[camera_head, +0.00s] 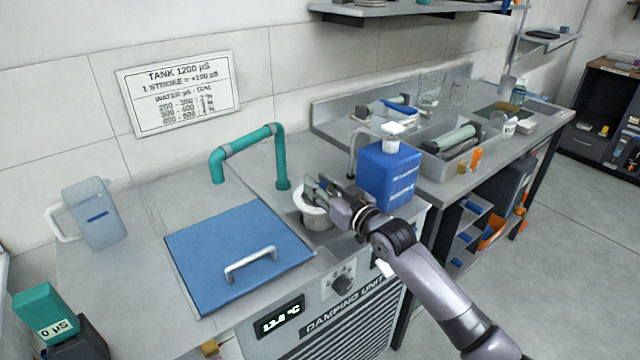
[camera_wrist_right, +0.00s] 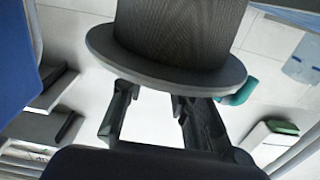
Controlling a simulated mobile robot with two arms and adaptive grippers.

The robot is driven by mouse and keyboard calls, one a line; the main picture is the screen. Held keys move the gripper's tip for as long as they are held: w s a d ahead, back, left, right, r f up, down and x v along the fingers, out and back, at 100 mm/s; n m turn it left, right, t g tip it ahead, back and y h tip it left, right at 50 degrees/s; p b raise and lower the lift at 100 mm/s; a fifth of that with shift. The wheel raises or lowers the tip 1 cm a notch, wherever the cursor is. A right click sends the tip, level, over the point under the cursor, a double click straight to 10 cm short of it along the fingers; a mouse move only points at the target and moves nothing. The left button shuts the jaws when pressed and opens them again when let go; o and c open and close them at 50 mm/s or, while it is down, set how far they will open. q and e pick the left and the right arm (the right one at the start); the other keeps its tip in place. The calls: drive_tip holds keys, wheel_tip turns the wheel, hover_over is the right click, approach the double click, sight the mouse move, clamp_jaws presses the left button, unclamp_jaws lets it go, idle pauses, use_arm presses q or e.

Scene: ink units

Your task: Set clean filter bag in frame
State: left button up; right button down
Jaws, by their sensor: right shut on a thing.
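The filter bag (camera_head: 319,219) is a grey mesh cup with a pale rim. In the head view it is at the top of the damping unit, left of the blue canister. In the right wrist view its dark ribbed body and wide grey rim (camera_wrist_right: 165,68) fill the upper middle. My right gripper (camera_head: 318,190) is at the bag's rim and shut on it; its two fingers (camera_wrist_right: 155,100) reach the rim in the wrist view. I cannot tell a separate frame from the bag, nor whether the bag is seated. My left gripper is out of view.
A blue canister (camera_head: 388,175) stands close to the right of my gripper. A blue lid (camera_head: 225,245) with a white handle lies to the left. A green pipe (camera_head: 245,142) arches behind. A pale jug (camera_head: 95,215) and a green meter (camera_head: 45,308) stand at far left.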

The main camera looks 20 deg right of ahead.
drive_tip(key=shift+f, duration=0.4)
